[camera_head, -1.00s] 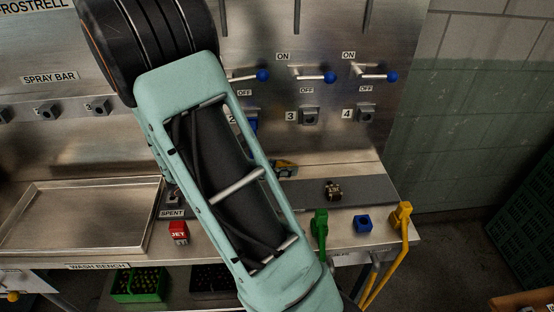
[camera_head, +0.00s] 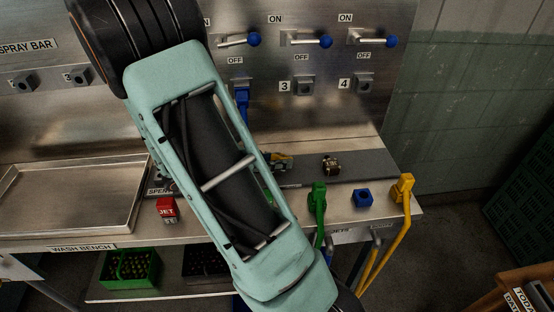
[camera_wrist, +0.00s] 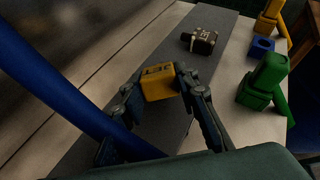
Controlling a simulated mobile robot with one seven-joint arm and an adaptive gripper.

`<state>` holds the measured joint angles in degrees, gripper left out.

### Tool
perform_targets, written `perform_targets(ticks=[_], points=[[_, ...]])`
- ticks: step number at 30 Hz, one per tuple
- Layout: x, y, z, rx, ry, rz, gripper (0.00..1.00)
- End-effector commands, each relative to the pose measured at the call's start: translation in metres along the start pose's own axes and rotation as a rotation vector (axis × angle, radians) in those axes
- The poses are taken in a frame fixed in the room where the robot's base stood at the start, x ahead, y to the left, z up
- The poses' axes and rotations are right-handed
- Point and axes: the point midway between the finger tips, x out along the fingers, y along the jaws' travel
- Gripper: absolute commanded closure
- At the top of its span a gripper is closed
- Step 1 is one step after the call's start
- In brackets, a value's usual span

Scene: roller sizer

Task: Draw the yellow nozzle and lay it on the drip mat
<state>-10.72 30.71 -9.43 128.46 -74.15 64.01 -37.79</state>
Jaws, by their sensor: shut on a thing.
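The yellow nozzle (camera_wrist: 158,82) is a small block between my gripper's two dark fingertips in the wrist view. My gripper (camera_wrist: 157,88) is shut on it, over the dark grey drip mat (camera_wrist: 215,45). I cannot tell whether the nozzle touches the mat. In the head view my arm hides most of the gripper; a bit of the yellow nozzle (camera_head: 284,160) shows at the arm's right edge, and the mat (camera_head: 370,164) runs along the bench.
A dark and brass fitting (camera_head: 331,165) lies on the mat. Green (camera_head: 317,205), blue (camera_head: 362,198) and yellow (camera_head: 403,190) holders line the bench front. A blue hose (camera_wrist: 60,90) passes close at the left. A red JET block (camera_head: 167,210) stands left of my arm.

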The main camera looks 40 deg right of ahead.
Motion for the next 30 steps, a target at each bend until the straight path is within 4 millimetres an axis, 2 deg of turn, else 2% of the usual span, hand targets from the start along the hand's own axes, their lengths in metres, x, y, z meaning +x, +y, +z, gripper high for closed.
perform_targets(ticks=[5,6,11,22,26,30], points=[[0.000,0.000,0.001,0.000,0.000,0.000,1.00],[0.000,0.000,0.001,0.000,0.000,0.000,0.70],[0.000,0.000,0.001,0.000,0.000,0.000,0.52],[-0.006,0.001,0.001,0.000,0.000,0.003,0.52],[-0.024,0.002,0.001,0.002,0.000,0.005,0.52],[-0.055,0.002,0.001,0.001,-0.001,0.006,0.52]])
